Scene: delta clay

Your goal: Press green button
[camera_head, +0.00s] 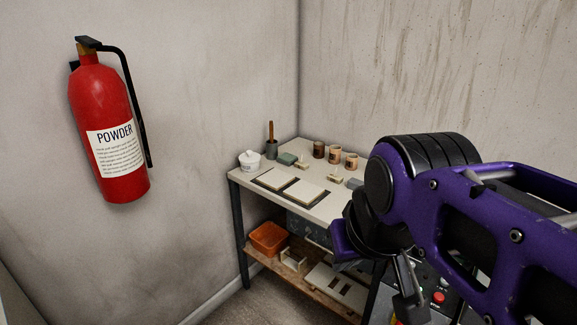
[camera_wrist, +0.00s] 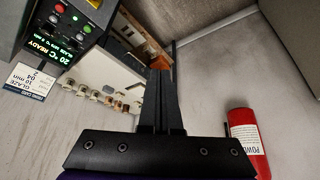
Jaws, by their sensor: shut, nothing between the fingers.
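The green button (camera_wrist: 87,29) is small and round, on a dark control panel (camera_wrist: 100,14) at the upper left of the wrist view. A red button (camera_wrist: 59,8) sits beside it on the same panel. In the head view a red button (camera_head: 438,298) shows on the panel at the bottom, partly behind my arm; the green button is hard to make out there. My gripper (camera_wrist: 161,75) is shut and empty in the wrist view. Its fingertips appear to the right of the panel in that view, apart from the green button.
The panel has a lit display (camera_wrist: 48,50) reading 20 °C READY. A table (camera_head: 245,178) with cups, pots and tiles stands in the corner. An orange bin (camera_head: 268,238) is on its lower shelf. A red fire extinguisher (camera_head: 105,105) hangs on the left wall.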

